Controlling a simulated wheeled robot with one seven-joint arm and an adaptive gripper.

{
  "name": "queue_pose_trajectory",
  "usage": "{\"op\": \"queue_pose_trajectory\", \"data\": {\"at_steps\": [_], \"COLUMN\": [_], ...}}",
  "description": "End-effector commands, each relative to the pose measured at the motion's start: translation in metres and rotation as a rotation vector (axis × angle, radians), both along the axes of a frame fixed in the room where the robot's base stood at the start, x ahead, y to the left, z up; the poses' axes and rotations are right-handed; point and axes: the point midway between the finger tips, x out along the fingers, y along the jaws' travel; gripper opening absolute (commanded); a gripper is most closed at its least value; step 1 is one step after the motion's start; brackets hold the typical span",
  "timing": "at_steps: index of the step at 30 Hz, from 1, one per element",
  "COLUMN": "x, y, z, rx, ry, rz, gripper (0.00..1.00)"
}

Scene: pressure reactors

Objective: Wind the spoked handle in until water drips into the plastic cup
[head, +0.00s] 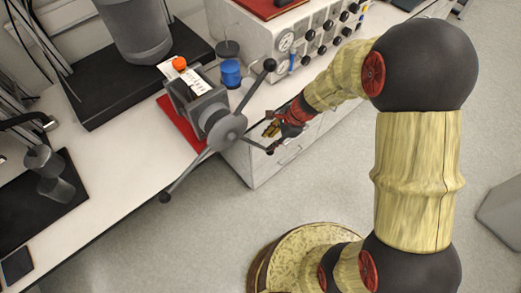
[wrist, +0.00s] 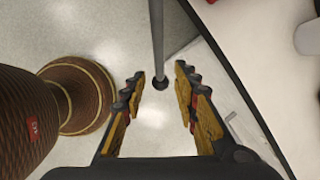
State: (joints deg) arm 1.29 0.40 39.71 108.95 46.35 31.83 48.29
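The spoked handle (head: 226,132) is on the front of a small grey press (head: 197,100) at the bench edge. Its spokes end in dark knobs: one upper right (head: 269,65), one lower left (head: 165,197), one lower right beside my gripper (head: 273,131). In the wrist view my gripper (wrist: 160,76) is open. A grey spoke (wrist: 157,35) runs down between its fingers, with its round knob (wrist: 160,84) in the gap; a gap shows on both sides. I cannot identify the plastic cup for certain; a blue container (head: 231,73) stands behind the press. No water drops show.
The press stands on a red mat (head: 176,119) on the white bench (head: 120,160). A valve panel (head: 320,35) with a gauge stands behind my forearm. A large grey vessel (head: 137,30) is at the upper left. The floor (head: 200,245) before the bench is clear.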

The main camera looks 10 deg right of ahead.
Motion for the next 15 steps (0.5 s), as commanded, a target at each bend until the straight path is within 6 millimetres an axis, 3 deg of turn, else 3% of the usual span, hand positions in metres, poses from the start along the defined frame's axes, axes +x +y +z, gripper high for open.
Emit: {"op": "queue_pose_trajectory", "data": {"at_steps": [15], "x": [0.008], "y": [0.026], "z": [-0.064], "rx": [0.0], "ry": [0.004], "rz": [-0.001], "gripper": [0.3]}}
